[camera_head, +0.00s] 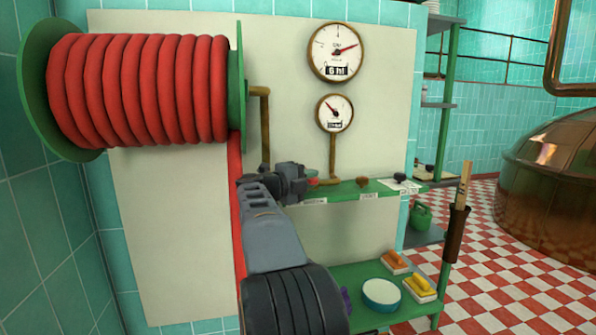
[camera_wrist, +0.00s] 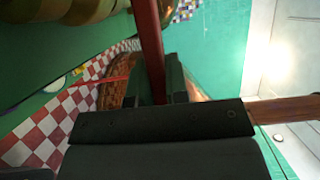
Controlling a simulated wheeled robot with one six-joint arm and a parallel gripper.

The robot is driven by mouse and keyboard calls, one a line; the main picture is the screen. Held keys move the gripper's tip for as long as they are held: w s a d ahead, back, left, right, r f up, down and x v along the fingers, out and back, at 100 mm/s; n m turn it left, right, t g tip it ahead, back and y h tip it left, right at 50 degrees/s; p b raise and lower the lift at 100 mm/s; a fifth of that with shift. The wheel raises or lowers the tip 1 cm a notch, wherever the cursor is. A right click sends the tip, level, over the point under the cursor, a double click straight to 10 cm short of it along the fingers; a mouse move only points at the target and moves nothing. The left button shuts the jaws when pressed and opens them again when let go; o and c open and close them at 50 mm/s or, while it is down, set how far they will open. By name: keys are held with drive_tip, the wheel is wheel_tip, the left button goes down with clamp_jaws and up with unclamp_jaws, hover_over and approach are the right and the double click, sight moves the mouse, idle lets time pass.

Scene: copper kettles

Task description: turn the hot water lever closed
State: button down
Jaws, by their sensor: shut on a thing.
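The hot water lever (camera_wrist: 148,40) shows as a red bar in the wrist view. It runs from the top of the picture down between the two dark fingers of my gripper (camera_wrist: 158,78). The fingers are shut on it, one on each side. In the head view my gripper (camera_head: 306,182) is at the left part of the green shelf (camera_head: 340,190), in front of the pale wall panel. Only a small red bit of the lever shows at the gripper's tip there. The lever's pivot is hidden behind my gripper.
Two round gauges (camera_head: 337,52) hang above the shelf. Two more knobs (camera_head: 362,181) stand along it to the right, with labels. A red hose reel (camera_head: 140,90) is at upper left.

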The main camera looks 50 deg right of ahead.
drive_tip(key=shift+a, duration=0.1)
idle(0.4)
drive_tip(key=c, duration=1.1)
unclamp_jaws()
drive_tip(key=shift+w, duration=0.1)
drive_tip(key=shift+p+v, duration=1.15)
drive_tip(key=shift+v, duration=5.75)
